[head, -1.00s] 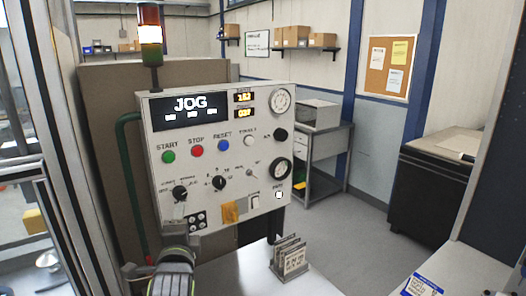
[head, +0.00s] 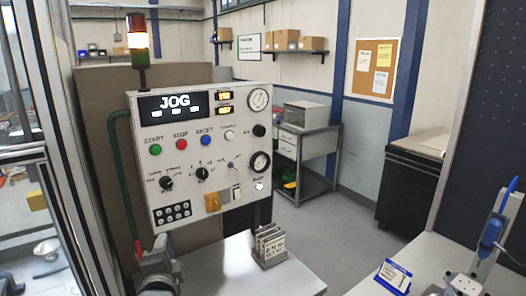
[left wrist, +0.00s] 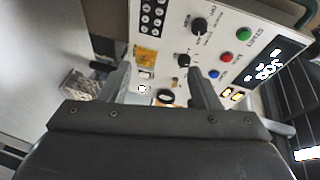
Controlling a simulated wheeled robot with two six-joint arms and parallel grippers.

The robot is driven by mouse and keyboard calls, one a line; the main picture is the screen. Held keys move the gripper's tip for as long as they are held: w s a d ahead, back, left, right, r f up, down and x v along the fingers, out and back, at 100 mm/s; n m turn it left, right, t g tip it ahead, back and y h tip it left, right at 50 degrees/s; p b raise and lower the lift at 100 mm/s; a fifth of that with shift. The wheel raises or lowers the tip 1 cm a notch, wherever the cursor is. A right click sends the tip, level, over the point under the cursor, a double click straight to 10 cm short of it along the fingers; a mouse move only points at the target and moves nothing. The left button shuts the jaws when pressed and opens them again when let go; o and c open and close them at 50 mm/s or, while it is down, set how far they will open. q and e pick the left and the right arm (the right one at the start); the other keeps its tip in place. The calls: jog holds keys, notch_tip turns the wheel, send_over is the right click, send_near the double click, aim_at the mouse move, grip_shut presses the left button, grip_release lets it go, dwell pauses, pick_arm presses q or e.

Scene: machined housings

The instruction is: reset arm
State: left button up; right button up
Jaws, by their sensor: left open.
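The white control panel (head: 205,180) stands upright at the left of the head view, its display reading JOG. It carries green, red, blue and white buttons, black knobs, gauges and a black keypad. My left gripper (head: 158,248) is in front of the panel's lower left corner, below the keypad and apart from the knobs. In the left wrist view my left gripper (left wrist: 160,88) has its two fingers spread with nothing between them, and the panel (left wrist: 220,40) lies beyond them. My right gripper is not in view.
A metal holder with upright plates (head: 270,246) stands on the pale table (head: 225,270) below the panel. A blue and white sign (head: 395,276) and a blue-handled item on a stand (head: 490,235) are at right. Open floor (head: 325,235) lies between the tables.

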pick_arm(q)
jog(key=s+a+f+n+g+h, duration=0.1)
jog(key=s+a+f+n+g, duration=0.35)
jog(key=s+f, duration=0.65)
jog(key=s+a+f+n+g, duration=0.35)
jog(key=s+f+n, duration=0.25)
jog(key=s+f, duration=0.45)
jog(key=s+n+g, duration=0.3)
jog(key=s+g, duration=0.1)
jog(key=s, duration=1)
notch_tip(320, 180, down, 32)
jog(key=a+g+h+b, duration=0.1)
jog(key=a+b, duration=0.1)
jog(key=b, duration=0.4)
jog(key=s+d+f+b, duration=0.1)
jog(key=s+f+b, duration=0.1)
jog(key=s+f, duration=0.6)
jog(key=s+f+g+b, duration=0.1)
jog(key=s+f+b, duration=0.2)
jog(key=s+f, duration=0.4)
notch_tip(320, 180, down, 6)
jog(key=shift+s+d+f+n+g+h, duration=0.1)
jog(key=shift+s+d+n+g+h, duration=0.2)
jog(key=shift+s+d+n, duration=0.1)
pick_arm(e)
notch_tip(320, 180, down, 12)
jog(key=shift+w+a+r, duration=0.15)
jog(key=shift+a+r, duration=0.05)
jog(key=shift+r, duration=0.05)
